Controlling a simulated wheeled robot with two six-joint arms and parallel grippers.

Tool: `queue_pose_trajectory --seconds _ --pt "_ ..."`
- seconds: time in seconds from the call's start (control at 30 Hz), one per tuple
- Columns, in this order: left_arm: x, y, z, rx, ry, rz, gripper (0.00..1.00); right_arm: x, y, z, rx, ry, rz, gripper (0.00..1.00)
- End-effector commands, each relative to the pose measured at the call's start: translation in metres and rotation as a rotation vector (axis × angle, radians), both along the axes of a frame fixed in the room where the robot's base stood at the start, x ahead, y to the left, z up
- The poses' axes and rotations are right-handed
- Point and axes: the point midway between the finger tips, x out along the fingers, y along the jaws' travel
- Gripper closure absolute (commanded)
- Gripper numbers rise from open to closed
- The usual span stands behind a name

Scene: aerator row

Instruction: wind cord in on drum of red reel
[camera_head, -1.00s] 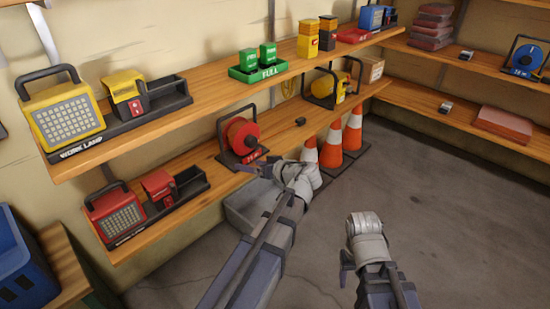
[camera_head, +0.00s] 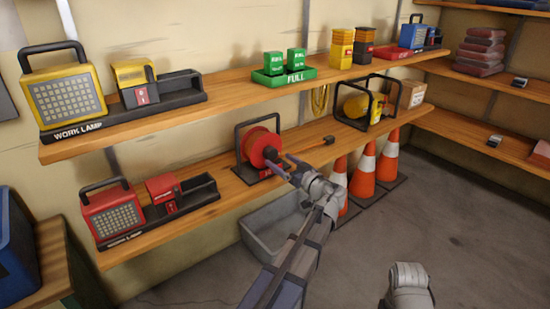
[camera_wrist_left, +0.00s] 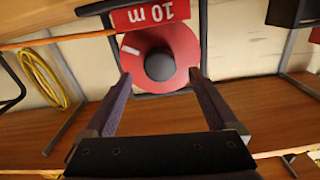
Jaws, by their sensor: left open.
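The red reel (camera_head: 262,146) stands in its black frame on the lower wooden shelf, with a dark knob at the centre of its drum. An orange cord (camera_head: 305,148) runs from the reel to the right along the shelf, ending near a small dark plug (camera_head: 328,140). My left gripper (camera_head: 280,164) is open in front of the reel. In the left wrist view the open fingers (camera_wrist_left: 162,88) point at the red disc (camera_wrist_left: 184,47), one towards each side, with the knob (camera_wrist_left: 160,65) between them and beyond. I cannot tell whether they touch it. My right gripper is out of view.
A red work lamp (camera_head: 112,212) stands left on the same shelf, a yellow reel (camera_head: 356,106) right. The upper shelf (camera_head: 225,96) overhangs behind. A grey bin (camera_head: 268,238) and orange cones (camera_head: 362,180) stand below. A yellow coil (camera_wrist_left: 45,80) hangs beside the reel.

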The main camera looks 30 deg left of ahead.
Motion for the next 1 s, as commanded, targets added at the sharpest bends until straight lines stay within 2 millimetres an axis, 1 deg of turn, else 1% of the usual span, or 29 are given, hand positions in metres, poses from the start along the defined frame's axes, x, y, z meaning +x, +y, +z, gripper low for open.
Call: queue_pose_trajectory --seconds 0.03,0.1,0.3,0.43,0.67,0.77,1.0 --pt "0.005 0.009 0.000 0.000 0.000 0.001 0.09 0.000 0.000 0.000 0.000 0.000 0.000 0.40" --pt "0.008 0.018 0.000 -0.001 0.000 0.002 0.09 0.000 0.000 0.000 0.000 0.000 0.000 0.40" --pt "0.015 0.035 0.000 -0.001 0.000 0.000 0.09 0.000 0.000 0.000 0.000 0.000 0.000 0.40" --pt "0.017 0.039 0.000 -0.001 0.001 -0.001 0.09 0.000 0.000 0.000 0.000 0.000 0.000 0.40" --pt "0.017 0.040 0.000 -0.001 0.001 -0.002 0.09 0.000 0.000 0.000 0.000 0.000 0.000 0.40" --pt "0.017 0.040 0.000 -0.001 0.001 -0.001 0.18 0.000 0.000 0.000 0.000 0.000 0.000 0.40" --pt "0.017 0.040 0.000 -0.001 0.001 -0.001 0.45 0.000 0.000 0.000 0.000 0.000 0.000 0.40"
